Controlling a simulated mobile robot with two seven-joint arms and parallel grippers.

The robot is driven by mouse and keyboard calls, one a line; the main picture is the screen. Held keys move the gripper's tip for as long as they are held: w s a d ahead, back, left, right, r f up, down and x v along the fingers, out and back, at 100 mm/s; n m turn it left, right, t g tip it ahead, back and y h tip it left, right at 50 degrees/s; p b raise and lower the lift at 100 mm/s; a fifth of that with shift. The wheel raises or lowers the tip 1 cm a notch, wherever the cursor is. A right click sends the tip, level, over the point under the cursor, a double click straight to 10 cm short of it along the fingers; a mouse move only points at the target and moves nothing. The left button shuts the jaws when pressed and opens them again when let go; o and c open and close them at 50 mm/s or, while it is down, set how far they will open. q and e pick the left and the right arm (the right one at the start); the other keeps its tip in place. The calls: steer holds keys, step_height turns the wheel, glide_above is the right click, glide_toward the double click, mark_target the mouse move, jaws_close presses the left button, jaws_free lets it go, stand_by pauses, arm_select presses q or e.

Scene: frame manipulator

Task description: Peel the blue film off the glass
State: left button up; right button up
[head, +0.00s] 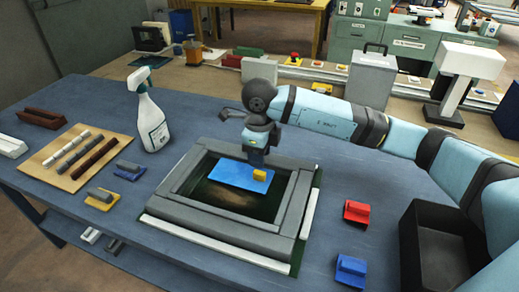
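The blue film (232,174) is a flat blue sheet inside the grey frame (180,219) on the blue table. A small yellow tab (260,174) sits at its right end. Dark glass (238,201) shows around the film, with a brownish patch on it. My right gripper (257,161) points down over the right part of the film, just behind the yellow tab. Its fingertips are small and dark here, so I cannot tell whether they are open or touch the tab. My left gripper is out of view.
A white spray bottle (148,113) stands behind the frame on the left. A wooden board (63,173) with several strips lies farther left. Red (356,211) and blue (350,269) blocks lie to the right, near a black bin (434,211).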

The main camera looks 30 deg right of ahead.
mark_target(259, 172)
step_height(259, 172, down, 7)
steer(key=b, duration=0.4)
steer(key=shift+f, duration=0.2)
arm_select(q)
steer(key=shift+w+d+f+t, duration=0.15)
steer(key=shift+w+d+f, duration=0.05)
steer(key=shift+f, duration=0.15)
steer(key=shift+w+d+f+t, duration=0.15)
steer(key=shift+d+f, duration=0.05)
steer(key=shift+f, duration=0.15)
arm_select(e)
jaws_close()
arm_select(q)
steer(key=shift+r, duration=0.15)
arm_select(e)
steer(key=shift+r, duration=0.25)
steer(key=shift+w+r, duration=0.1)
steer(key=shift+r, duration=0.5)
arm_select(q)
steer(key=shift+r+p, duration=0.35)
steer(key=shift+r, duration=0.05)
arm_select(e)
steer(key=shift+r, duration=0.2)
steer(key=shift+r, duration=0.15)
